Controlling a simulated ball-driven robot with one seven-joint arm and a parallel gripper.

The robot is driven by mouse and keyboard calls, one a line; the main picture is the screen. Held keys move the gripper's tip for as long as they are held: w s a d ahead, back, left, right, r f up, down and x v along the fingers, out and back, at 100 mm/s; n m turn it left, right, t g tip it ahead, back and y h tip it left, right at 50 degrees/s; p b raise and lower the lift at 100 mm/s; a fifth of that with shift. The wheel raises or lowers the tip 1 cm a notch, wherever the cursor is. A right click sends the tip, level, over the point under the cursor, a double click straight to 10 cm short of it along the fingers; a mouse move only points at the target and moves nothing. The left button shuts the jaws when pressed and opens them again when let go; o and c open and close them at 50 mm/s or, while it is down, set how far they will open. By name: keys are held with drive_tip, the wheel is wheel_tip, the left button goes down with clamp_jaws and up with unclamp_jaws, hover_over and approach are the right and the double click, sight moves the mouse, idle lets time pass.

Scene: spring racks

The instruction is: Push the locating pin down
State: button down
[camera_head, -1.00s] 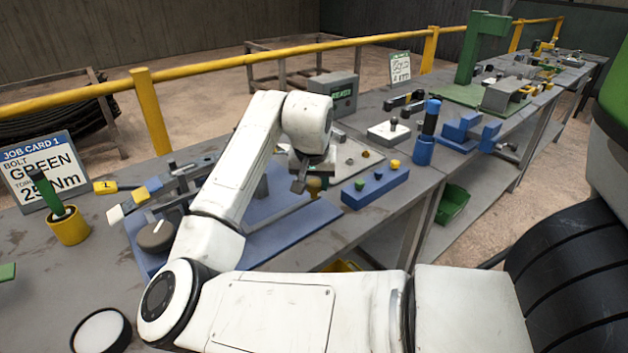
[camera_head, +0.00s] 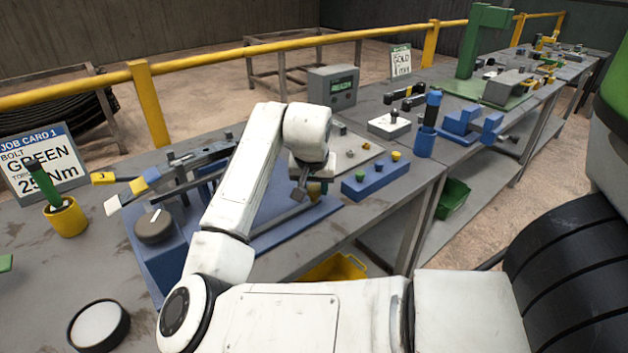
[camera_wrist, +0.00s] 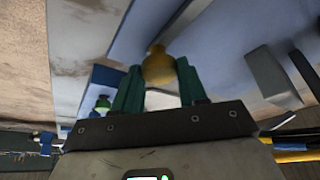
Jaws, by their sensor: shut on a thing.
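A brass-coloured knob, seemingly the locating pin (camera_wrist: 159,66), stands between the green fingertips of my gripper (camera_wrist: 160,82) in the wrist view. My gripper is shut on it. In the head view, my gripper (camera_head: 303,190) points down at the right end of the blue fixture plate (camera_head: 290,228). The brass knob (camera_head: 314,190) shows only partly beside the fingers there. How far the pin sits in its hole is hidden.
A blue block with several knobs (camera_head: 377,181) stands just right of my gripper. Levers with yellow and white ends (camera_head: 140,187) and a dark round knob (camera_head: 155,227) are on the left of the fixture.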

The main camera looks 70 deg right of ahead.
drive_tip(key=c, duration=0.6)
unclamp_jaws()
drive_tip(key=shift+f, duration=0.2)
drive_tip(key=shift+c, duration=0.2)
drive_tip(key=shift+r, duration=0.1)
drive_tip(key=w+v, duration=0.1)
drive_tip(key=v, duration=0.9)
drive_tip(key=shift+s+r+p, duration=0.3)
drive_tip(key=shift+s+p, duration=0.1)
drive_tip(key=shift+s, duration=0.05)
drive_tip(key=shift+a, duration=0.15)
